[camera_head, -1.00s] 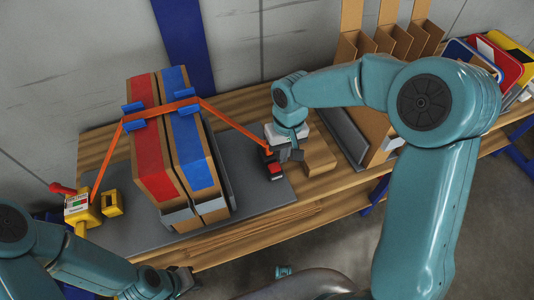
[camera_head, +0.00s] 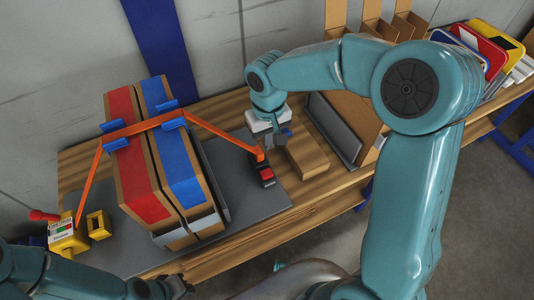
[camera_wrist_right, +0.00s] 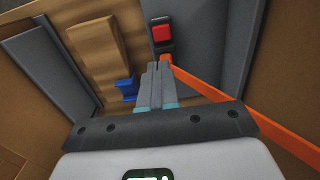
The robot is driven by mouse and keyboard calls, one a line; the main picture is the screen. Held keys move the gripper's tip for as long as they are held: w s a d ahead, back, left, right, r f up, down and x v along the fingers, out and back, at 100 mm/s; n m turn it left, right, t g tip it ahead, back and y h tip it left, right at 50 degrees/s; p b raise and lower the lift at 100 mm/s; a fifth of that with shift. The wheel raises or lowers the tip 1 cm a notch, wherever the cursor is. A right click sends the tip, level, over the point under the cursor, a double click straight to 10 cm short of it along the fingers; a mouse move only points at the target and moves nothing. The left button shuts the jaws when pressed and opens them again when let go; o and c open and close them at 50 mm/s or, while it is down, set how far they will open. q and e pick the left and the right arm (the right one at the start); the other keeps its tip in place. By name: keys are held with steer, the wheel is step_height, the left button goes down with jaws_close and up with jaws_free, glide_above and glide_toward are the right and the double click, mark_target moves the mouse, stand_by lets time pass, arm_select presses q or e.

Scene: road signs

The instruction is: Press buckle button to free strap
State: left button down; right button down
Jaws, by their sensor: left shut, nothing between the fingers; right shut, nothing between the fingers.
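A black buckle with a red button (camera_head: 265,175) lies on the grey mat (camera_head: 262,200), right of the boxes. It also shows in the right wrist view (camera_wrist_right: 161,34), just beyond the fingertips. An orange strap (camera_head: 222,133) runs from the buckle over two cardboard boxes (camera_head: 160,170) and down to a yellow tensioner (camera_head: 65,236) with a red handle. My right gripper (camera_head: 270,147) is shut and empty, close to the buckle on its far side; in the wrist view a gap shows between fingertips and button. My left gripper (camera_head: 185,288) is shut and empty at the bottom edge, away from the strap.
A wooden block (camera_head: 308,156) lies right of the buckle. A small blue piece (camera_wrist_right: 127,87) is beside my right fingers. A grey angled panel (camera_head: 333,130) and cardboard stand further right. Road signs (camera_head: 485,50) are stacked at the far right. Blue guards sit under the strap.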

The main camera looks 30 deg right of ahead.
mark_target(268, 173)
step_height(268, 173, down, 13)
steer(key=shift+f+b, duration=0.15)
steer(key=shift+b, duration=0.65)
